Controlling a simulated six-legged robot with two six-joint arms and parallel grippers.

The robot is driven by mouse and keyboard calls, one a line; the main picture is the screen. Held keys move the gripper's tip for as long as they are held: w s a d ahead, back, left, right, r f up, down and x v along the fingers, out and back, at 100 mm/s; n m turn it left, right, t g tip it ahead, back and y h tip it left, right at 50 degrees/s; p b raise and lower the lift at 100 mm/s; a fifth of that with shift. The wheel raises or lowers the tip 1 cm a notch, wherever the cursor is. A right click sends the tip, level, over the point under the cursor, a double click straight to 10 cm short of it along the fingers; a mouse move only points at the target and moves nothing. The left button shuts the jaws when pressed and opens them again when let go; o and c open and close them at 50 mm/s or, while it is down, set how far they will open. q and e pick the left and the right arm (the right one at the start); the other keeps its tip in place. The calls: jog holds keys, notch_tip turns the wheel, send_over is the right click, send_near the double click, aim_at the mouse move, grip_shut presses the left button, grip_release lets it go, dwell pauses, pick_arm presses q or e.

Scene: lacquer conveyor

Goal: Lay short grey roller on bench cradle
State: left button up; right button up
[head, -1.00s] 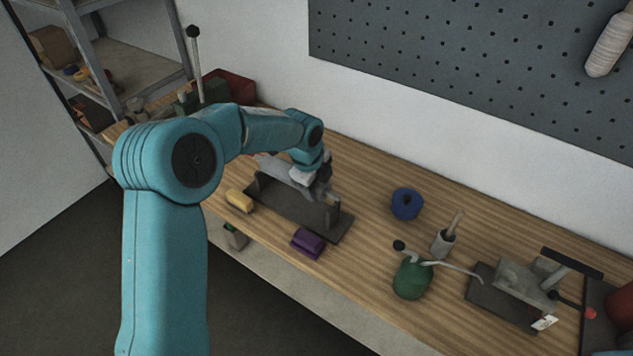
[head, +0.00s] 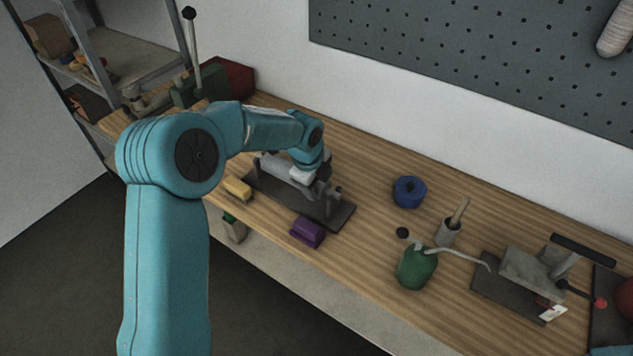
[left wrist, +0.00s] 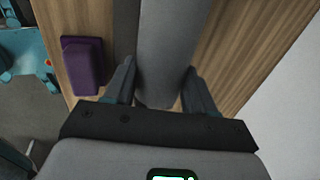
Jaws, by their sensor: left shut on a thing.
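The short grey roller (head: 278,170) lies lengthwise over the bench cradle, low and close to its uprights. The bench cradle (head: 342,216) is a dark base plate with upright ends on the wooden bench. My left gripper (head: 316,188) is over the cradle, shut on the roller. In the left wrist view the roller (left wrist: 168,45) runs between the two fingers of my left gripper (left wrist: 158,88). The arm and gripper hide part of the roller, so I cannot tell whether it touches the cradle's supports.
A yellow block (head: 237,188) and a purple block (head: 307,231) sit at the cradle's front side. A blue round thing (head: 409,191), a green oil can (head: 416,267) and a grey cup (head: 447,232) stand to the right. A lever device (head: 530,275) is farther right.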

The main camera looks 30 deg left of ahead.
pick_arm(q)
jog(key=o, duration=1.5)
jog(key=shift+c, duration=0.2)
jog(key=b+v, duration=0.1)
jog(key=v, duration=1.5)
jog(key=shift+r, duration=0.2)
